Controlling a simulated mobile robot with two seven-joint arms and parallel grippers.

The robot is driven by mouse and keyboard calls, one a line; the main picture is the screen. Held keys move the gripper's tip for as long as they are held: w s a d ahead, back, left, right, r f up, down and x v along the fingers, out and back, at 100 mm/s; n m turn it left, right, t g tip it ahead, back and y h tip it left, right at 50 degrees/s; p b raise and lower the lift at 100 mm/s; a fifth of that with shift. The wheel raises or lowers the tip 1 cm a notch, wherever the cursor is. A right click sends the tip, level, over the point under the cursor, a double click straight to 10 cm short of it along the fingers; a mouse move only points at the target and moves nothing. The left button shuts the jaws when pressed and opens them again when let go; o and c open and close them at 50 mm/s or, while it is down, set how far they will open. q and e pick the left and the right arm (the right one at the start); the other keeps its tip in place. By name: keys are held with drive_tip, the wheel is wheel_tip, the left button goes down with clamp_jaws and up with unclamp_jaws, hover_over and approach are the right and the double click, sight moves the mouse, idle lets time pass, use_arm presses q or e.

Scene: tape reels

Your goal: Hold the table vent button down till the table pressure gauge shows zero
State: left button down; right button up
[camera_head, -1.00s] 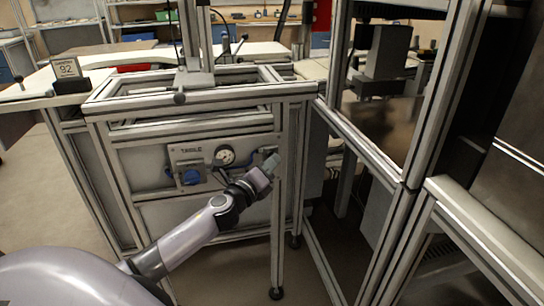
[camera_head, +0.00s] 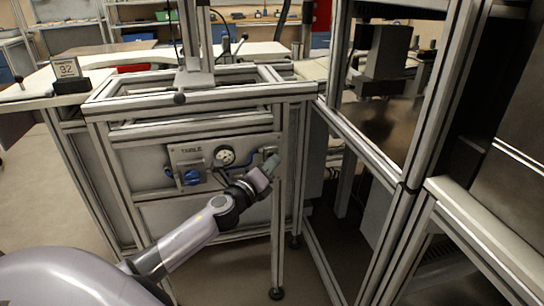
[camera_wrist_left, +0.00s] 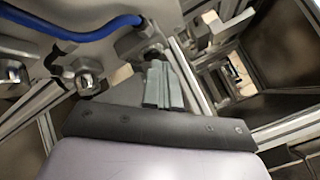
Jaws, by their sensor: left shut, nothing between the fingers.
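The panel marked TABLE (camera_head: 188,151) is on the front of the aluminium-framed unit. It carries a round white pressure gauge (camera_head: 224,156), whose needle is too small to read, and a blue knob (camera_head: 191,177) below left of it. My left gripper (camera_head: 271,162) is at the panel's right end, right of the gauge. Its fingers (camera_wrist_left: 163,88) are shut with nothing between them. In the left wrist view the tips point at a grey fitting (camera_wrist_left: 138,42); I cannot tell whether they touch it. I cannot make out the vent button. My right gripper is out of view.
A blue hose (camera_wrist_left: 75,22) runs above metal fittings near the left fingers. A frame post (camera_head: 290,180) stands just right of the left gripper. A tall framed machine (camera_head: 425,120) fills the right side. A sign reading 92 (camera_head: 66,69) stands on the white worktop. Open floor lies at left.

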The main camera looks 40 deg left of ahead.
use_arm(q)
drive_tip(key=shift+s+d, duration=0.5)
drive_tip(key=shift+s+d+p, duration=0.65)
drive_tip(key=shift+s+d, duration=0.95)
drive_tip(key=shift+d, duration=0.3)
